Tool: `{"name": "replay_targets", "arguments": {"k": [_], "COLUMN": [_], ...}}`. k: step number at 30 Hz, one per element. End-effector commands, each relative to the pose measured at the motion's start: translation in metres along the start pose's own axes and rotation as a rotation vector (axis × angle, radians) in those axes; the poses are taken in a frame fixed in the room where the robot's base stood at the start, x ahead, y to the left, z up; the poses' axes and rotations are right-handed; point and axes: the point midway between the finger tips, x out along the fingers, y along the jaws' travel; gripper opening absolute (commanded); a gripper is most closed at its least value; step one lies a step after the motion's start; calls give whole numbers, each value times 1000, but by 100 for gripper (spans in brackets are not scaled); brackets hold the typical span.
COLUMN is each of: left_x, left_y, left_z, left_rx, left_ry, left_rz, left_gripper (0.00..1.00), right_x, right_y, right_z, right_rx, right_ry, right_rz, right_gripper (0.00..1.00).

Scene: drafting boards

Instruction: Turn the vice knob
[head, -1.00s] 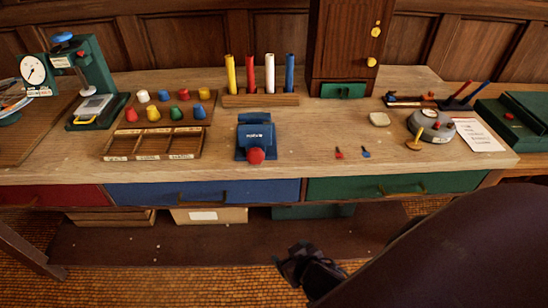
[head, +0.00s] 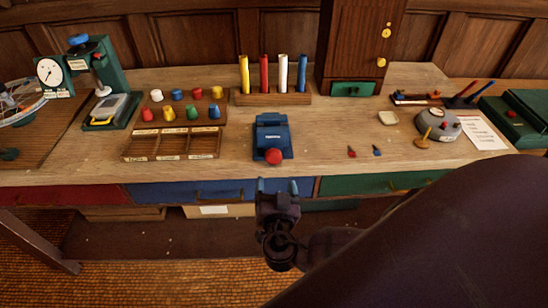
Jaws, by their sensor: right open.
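The blue vice (head: 272,134) stands near the front edge of the wooden bench. Its round red knob (head: 273,156) faces the front. My right gripper (head: 278,186) is in front of the bench edge, below and in front of the knob. Its two bluish fingertips point toward the bench, apart from each other and from the knob. It is open and empty. My right arm comes in from the lower right. My left gripper is not in view.
A compartment tray (head: 171,144) lies left of the vice, with several coloured pegs (head: 170,112) behind it. A rack (head: 273,98) of coloured tubes stands behind the vice. Small red and blue pieces (head: 352,152) lie to its right. Bench around the vice is clear.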

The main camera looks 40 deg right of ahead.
Motion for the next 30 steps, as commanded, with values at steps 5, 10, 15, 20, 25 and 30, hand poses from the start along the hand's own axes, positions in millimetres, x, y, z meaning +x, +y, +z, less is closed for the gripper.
{"name": "replay_targets", "arguments": {"k": [5, 10, 15, 20, 25, 30], "left_x": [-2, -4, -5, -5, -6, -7], "left_y": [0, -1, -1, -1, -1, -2], "left_z": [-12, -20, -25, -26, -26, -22], "left_rx": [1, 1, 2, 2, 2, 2], "left_ry": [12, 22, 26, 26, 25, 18], "left_rz": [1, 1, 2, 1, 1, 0], "left_gripper": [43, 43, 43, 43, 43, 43], "right_x": [30, 60, 82, 93, 96, 96], "right_y": [-1, 0, 0, 0, 0, 0], "right_z": [-3, -2, -1, 0, 0, 0], "right_rx": [-4, -4, -4, -2, -2, -2], "right_ry": [4, 3, 1, -2, -2, -3], "right_rz": [-2, 0, -1, 0, 1, 1], "right_gripper": [75, 75, 75, 75, 75, 75]}}
